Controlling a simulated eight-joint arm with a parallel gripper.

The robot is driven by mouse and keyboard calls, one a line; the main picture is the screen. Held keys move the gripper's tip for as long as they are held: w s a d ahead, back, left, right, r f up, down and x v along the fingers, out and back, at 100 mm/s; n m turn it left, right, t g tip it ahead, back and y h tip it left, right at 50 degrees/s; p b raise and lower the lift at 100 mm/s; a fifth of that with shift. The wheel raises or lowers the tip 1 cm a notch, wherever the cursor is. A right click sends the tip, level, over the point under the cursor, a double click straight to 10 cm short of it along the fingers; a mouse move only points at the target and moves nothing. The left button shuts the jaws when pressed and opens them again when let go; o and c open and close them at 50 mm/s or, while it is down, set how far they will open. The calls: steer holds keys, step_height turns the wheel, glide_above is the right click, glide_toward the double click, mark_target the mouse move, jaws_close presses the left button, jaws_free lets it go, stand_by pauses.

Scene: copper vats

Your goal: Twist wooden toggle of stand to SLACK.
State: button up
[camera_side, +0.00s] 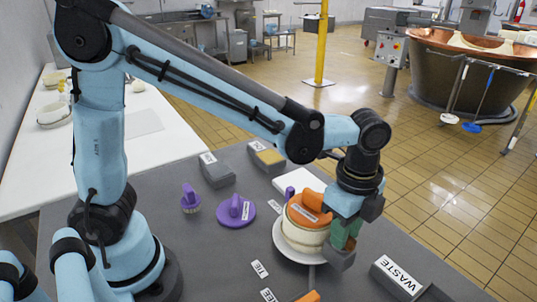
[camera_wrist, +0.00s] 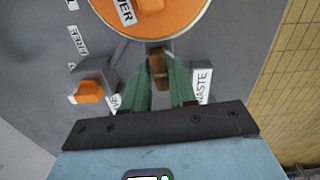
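My gripper (camera_side: 343,250) is low at the right side of a cream round pot with an orange lid (camera_side: 310,208) in the side view. In the wrist view, my gripper's green fingers (camera_wrist: 159,66) stand close on both sides of a small brown wooden toggle (camera_wrist: 158,70) and appear shut on it. The toggle sits at the edge of the orange disc (camera_wrist: 185,22), whose label is partly cut off. The toggle is hidden behind my gripper in the side view. I cannot make out a SLACK label; one label (camera_wrist: 115,101) is partly covered by the left finger.
A block labelled WASTE (camera_side: 397,277) stands right of my gripper. A grey block with an orange knob (camera_wrist: 88,91) is to the left in the wrist view. A purple-handled disc (camera_side: 236,212), a small purple-topped piece (camera_side: 190,199) and grey labelled blocks (camera_side: 216,170) stand farther back.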

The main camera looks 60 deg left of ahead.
jaws_close()
steer(key=shift+n, duration=0.3)
steer(key=n, duration=1.1)
steer(key=shift+n, duration=2.7)
